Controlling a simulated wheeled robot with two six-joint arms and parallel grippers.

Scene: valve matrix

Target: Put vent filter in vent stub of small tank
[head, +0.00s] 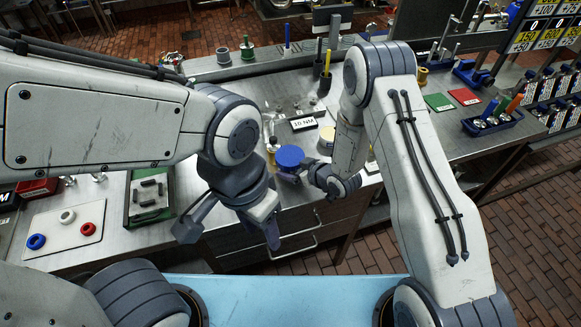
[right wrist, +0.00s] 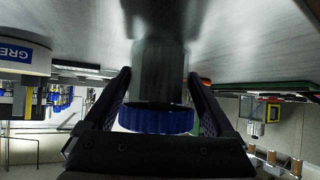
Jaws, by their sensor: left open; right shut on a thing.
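My right gripper (head: 308,172) is shut on a grey cylinder with a ribbed blue cap, which I take to be the vent filter (head: 290,157). In the right wrist view the filter (right wrist: 157,118) sits between both fingers, its grey body running up toward the steel surface. A dark rounded shape lies beyond it; I cannot tell whether that is a stub or a reflection. My left gripper (head: 232,230) is open and empty in front of the bench edge. I cannot make out the small tank or its vent stub clearly; arms and filter cover part of that area.
The steel bench (head: 250,92) carries a 10 NM sign (head: 304,124) behind the filter. A white board with red, white and blue rings (head: 65,215) and a green tray (head: 150,195) lie at left. A blue tool holder (head: 492,122) stands at right.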

